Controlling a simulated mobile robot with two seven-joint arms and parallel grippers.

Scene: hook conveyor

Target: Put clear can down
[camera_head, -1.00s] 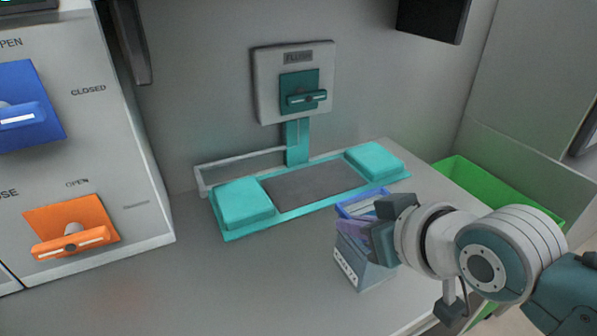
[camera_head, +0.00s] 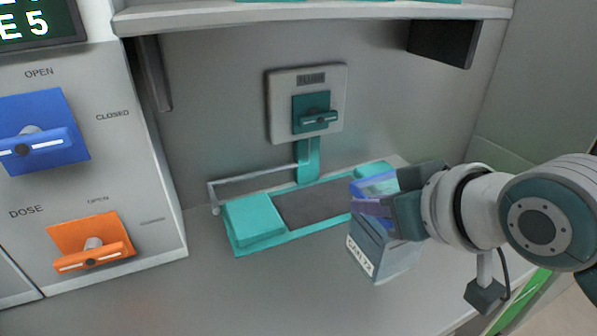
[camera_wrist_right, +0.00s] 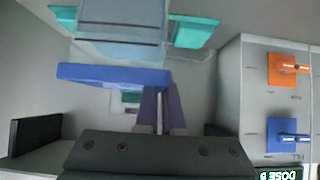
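The clear can (camera_head: 384,248) is a see-through bluish box with a blue rim and a purple handle. My right gripper (camera_head: 385,207) is shut on its handle, at the can's right side in the head view. The can is roughly upright, in front of the right end of a teal-framed tray (camera_head: 252,222); I cannot tell whether its bottom touches the counter. In the right wrist view the can (camera_wrist_right: 118,52) shows beyond the dark gripper (camera_wrist_right: 160,130), with the purple handle between. My left gripper is not in view.
A grey panel with a teal lever (camera_head: 317,119) stands behind the tray. A cabinet at left has a blue lever (camera_head: 42,145) and an orange lever (camera_head: 92,258). A shelf (camera_head: 310,12) runs overhead. The counter front is clear.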

